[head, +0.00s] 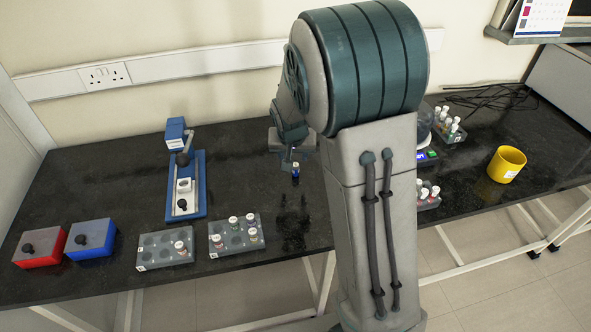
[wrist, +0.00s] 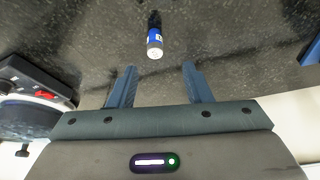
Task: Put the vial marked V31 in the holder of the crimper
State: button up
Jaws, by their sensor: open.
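A small blue vial with a pale cap (head: 295,171) stands alone on the black bench; its mark is too small to read. It also shows in the wrist view (wrist: 155,42), beyond the fingertips and roughly midway between them. My gripper (wrist: 159,70) is open and empty, apart from this vial. In the head view my gripper (head: 292,155) is close to the vial and partly hidden by my arm. The blue crimper (head: 199,185) with its lever stands left of the vial. Its pale holder (head: 184,186) sits on the base, and I see no vial in it.
Two grey racks, one left (head: 165,250) and one right (head: 236,236), hold capped vials at the front. Red (head: 40,248) and blue (head: 91,239) boxes stand far left. A yellow cup (head: 507,164) is at right. Bench between crimper and vial is clear.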

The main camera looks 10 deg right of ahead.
aim_at(296, 165)
jog(key=x, duration=0.4)
jog(key=shift+s+d+f, duration=0.25)
jog(key=shift+f, duration=0.05)
jog(key=shift+w+f, duration=0.25)
jog(key=shift+f, duration=0.3)
jog(key=shift+c, duration=0.4)
grip_shut()
